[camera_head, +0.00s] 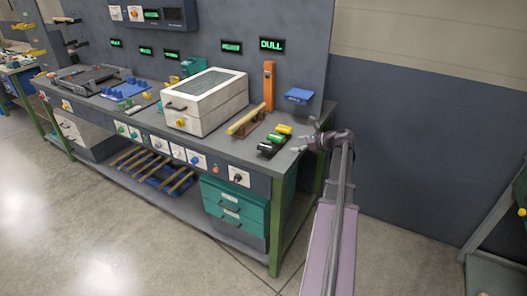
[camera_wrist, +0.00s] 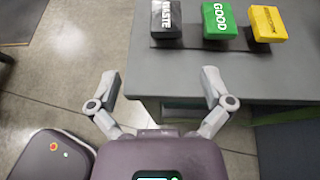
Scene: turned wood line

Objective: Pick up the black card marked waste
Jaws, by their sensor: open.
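The black card marked waste (camera_wrist: 167,20) lies at the left end of a row on a dark holder at the bench edge, at the top of the wrist view. A green card marked good (camera_wrist: 219,20) and a yellow card (camera_wrist: 267,24) sit to its right. In the head view the black card (camera_head: 267,148) is at the near end of the row. My gripper (camera_wrist: 158,82) is open and empty, its fingers spread wide, short of the cards in the wrist view. In the head view my gripper (camera_head: 314,134) is at the right of the bench end.
The bench top (camera_wrist: 200,72) has a bare strip between the cards and its edge. A white box (camera_head: 205,103), a wooden piece on a stand (camera_head: 246,120), an orange post (camera_head: 268,85) and a blue tray (camera_head: 298,96) stand near the cards. Floor is open left.

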